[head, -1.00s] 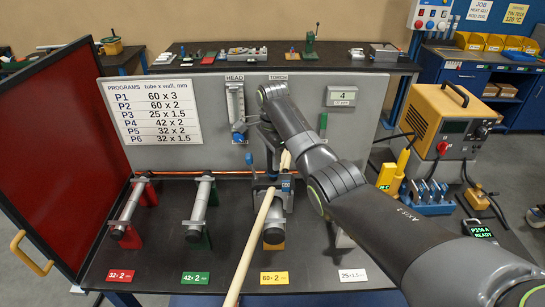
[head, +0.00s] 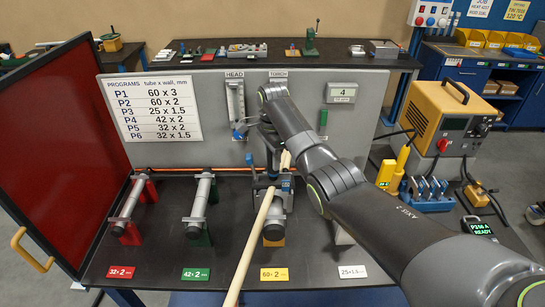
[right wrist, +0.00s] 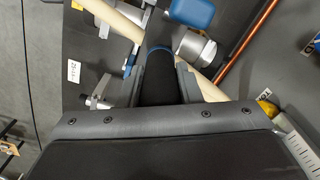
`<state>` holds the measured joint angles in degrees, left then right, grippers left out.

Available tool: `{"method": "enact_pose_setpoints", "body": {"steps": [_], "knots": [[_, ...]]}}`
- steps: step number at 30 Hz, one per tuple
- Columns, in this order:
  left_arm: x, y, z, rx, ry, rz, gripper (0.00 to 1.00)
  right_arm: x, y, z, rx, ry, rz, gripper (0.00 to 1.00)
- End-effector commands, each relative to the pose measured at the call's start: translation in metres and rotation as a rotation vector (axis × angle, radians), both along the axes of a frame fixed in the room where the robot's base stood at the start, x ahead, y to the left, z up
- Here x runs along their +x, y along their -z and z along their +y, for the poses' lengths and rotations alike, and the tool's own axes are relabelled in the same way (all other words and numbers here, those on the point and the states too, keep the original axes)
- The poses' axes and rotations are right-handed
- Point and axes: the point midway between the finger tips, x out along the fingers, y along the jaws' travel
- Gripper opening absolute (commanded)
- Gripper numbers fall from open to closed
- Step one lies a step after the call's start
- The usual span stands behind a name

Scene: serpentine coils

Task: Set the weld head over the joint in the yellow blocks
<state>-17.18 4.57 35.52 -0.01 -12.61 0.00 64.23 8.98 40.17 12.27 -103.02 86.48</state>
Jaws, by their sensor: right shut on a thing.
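The yellow blocks (head: 274,242) stand at the 60×2 label and carry a thick grey tube (head: 274,228). The weld head (head: 284,181), grey with blue parts, is at this tube's upper part. I cannot tell whether it is seated on the joint, which is hidden. My right gripper (head: 272,135) is above it, partly covered by my own arm. In the right wrist view the gripper (right wrist: 160,85) is shut on the weld head's black handle, below a blue ring (right wrist: 158,48). The tube's metal end (right wrist: 196,48) shows beside it. My left gripper is not in view.
A long tan rod or hose (head: 252,245) crosses in front of the yellow blocks. Tubes in red blocks (head: 147,192) and green blocks (head: 208,193) stand left. A grey panel (head: 290,105) rises behind, a red screen (head: 60,150) at far left. The orange power unit (head: 440,115) stands right.

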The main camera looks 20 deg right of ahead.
Motion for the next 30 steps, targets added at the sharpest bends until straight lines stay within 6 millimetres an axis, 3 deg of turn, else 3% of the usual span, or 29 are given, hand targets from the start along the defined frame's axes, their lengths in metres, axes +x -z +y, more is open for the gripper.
{"method": "enact_pose_setpoints", "body": {"steps": [30], "knots": [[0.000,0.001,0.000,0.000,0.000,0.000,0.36,0.002,0.012,0.000,0.000,-0.001,-0.007,0.00]]}}
